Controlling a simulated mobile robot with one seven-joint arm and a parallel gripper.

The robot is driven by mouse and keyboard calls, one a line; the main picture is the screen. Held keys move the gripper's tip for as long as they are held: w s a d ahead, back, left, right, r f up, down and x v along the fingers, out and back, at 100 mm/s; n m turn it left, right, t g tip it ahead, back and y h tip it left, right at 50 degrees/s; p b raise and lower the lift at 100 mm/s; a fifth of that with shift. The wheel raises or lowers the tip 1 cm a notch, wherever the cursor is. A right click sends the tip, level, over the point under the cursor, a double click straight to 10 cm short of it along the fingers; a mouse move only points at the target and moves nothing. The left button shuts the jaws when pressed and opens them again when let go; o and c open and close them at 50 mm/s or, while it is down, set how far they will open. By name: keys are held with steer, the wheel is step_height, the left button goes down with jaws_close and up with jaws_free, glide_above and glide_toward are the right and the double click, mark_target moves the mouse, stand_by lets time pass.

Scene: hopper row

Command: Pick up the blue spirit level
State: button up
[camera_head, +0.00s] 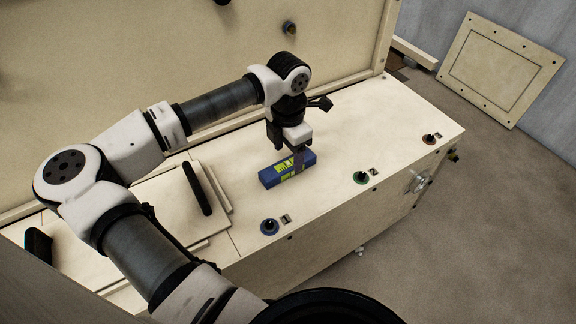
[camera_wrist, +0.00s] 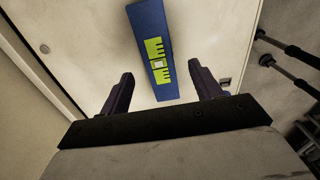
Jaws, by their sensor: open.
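The blue spirit level (camera_head: 269,177) is a blue block with yellow-green markings, lying flat on the light wooden top of the hopper row (camera_head: 335,150). In the wrist view the spirit level (camera_wrist: 149,22) runs lengthwise from the top edge down to between the finger ends. My gripper (camera_head: 297,150) is over its far right end in the head view, pointing down. In the wrist view my gripper (camera_wrist: 158,88) is open, with one finger on each side of the level and a gap to both. I cannot tell how high the fingertips are above the top.
A lid with a dark handle (camera_head: 197,188) lies left of the level. A tall wooden panel (camera_head: 130,60) rises behind.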

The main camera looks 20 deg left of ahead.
mark_target(288, 164)
steer(key=shift+w+f, duration=0.1)
steer(key=shift+f, duration=1.75)
steer(key=c, duration=1.1)
steer(key=shift+r, duration=0.1)
